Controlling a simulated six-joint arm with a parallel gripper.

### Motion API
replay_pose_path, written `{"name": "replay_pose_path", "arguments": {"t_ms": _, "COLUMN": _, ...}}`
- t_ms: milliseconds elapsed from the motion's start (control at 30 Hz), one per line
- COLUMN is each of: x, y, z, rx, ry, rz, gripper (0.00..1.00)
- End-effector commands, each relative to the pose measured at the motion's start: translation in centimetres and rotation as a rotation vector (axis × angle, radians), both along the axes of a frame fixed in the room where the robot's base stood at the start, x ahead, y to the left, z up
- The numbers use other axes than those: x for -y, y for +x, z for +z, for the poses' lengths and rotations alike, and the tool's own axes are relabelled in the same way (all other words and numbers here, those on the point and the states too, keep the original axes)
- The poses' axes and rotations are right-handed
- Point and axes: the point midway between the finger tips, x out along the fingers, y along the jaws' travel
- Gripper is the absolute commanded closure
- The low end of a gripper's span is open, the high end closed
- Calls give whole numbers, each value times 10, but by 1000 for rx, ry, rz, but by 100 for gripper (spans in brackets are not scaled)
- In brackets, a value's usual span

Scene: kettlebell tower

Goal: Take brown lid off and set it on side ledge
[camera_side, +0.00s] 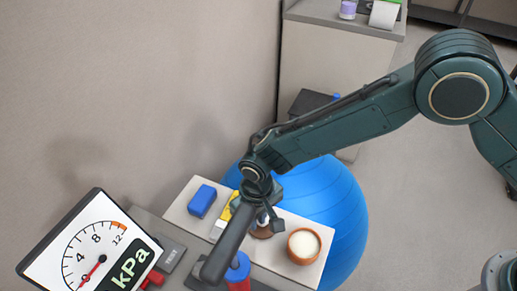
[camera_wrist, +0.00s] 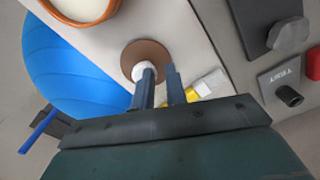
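The brown lid (camera_wrist: 133,52) is a round disc with a white knob (camera_wrist: 145,71). It lies flat on the pale ledge board (camera_wrist: 185,25), apart from the open brown pot (camera_side: 303,246) with white contents. The pot also shows at the top left of the wrist view (camera_wrist: 85,8). My gripper (camera_wrist: 162,72) is open, with a gap between its fingers. The knob is by the tip of the left finger, partly hidden, and does not appear between the fingers. In the side view my gripper (camera_side: 268,218) is just over the lid (camera_side: 261,232), which it partly covers.
A blue block (camera_side: 202,201) and a yellow-and-white item (camera_side: 222,217) share the board. A large blue ball (camera_side: 340,205) is behind it. A kPa gauge (camera_side: 90,250) stands at the front left. A grey box with a knob (camera_wrist: 284,88) is at the right in the wrist view.

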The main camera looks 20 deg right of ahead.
Motion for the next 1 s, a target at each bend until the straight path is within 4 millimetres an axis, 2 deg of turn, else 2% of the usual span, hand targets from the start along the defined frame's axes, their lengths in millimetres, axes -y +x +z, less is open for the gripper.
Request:
{"name": "replay_pose_path", "arguments": {"t_ms": 33, "x": 5, "y": -2, "z": -10, "rx": -7, "ry": -11, "rz": -4, "gripper": 86}}
{"name": "replay_pose_path", "arguments": {"t_ms": 167, "x": 5, "y": -2, "z": -7, "rx": -7, "ry": -11, "rz": -4, "gripper": 86}}
{"name": "replay_pose_path", "arguments": {"t_ms": 1000, "x": 2, "y": -1, "z": 26, "rx": -4, "ry": -6, "rz": -2, "gripper": 86}}
